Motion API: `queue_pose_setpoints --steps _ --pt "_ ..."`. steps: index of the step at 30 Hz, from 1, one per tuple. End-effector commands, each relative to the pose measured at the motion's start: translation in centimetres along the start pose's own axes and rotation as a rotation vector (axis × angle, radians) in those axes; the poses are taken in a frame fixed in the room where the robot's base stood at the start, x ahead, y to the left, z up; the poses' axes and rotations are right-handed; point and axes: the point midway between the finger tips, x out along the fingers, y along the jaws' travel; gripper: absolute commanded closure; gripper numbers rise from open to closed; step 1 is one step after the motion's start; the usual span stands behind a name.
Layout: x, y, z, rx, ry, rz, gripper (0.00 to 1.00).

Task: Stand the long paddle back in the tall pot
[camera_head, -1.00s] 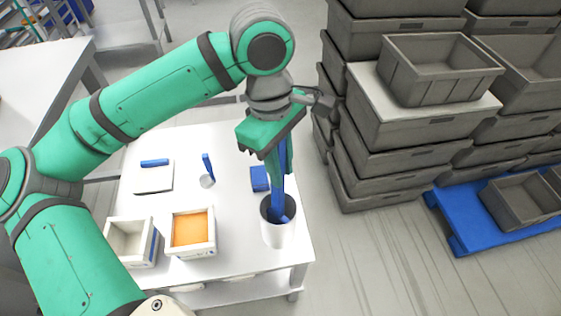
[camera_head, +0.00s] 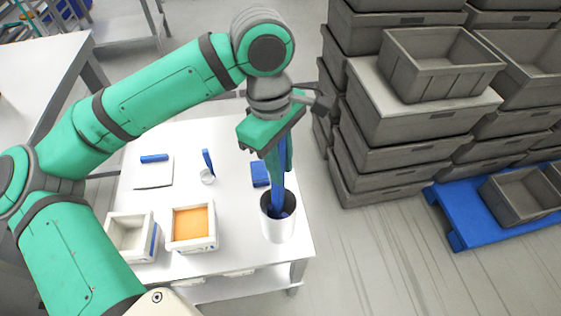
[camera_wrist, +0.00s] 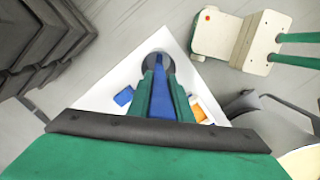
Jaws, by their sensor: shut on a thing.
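The long paddle (camera_head: 277,180) is blue and stands close to upright, its lower end inside the mouth of the tall pot. The tall pot (camera_head: 279,229) is a white cylinder with a dark inside, at the right front of the white table. My gripper (camera_head: 278,160) is above the pot, shut on the upper part of the paddle. In the wrist view the paddle (camera_wrist: 161,100) runs between the green fingers toward the pot (camera_wrist: 152,54). Whether the paddle's lower end touches the pot's bottom is hidden.
On the white table (camera_head: 233,157) are a blue block (camera_head: 260,173) behind the pot, a small cup (camera_head: 207,176) with a blue tool, a white board (camera_head: 153,174), an orange-filled box (camera_head: 192,228) and an empty-looking box (camera_head: 131,237). Grey crates (camera_head: 400,130) stand stacked at right.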

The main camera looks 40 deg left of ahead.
Motion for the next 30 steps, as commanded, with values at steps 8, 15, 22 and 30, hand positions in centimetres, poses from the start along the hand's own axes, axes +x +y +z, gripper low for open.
queue_pose_setpoints --steps 8,15,22,30 --pt "0.5 0.0 -0.1 0.000 0.000 0.000 1.00" --pt "0.9 0.0 -0.1 0.000 -0.001 0.000 1.00" --pt "1.2 0.0 -0.1 0.000 -0.001 0.000 1.00" --pt "1.2 0.0 -0.1 0.000 -0.001 0.000 0.79"
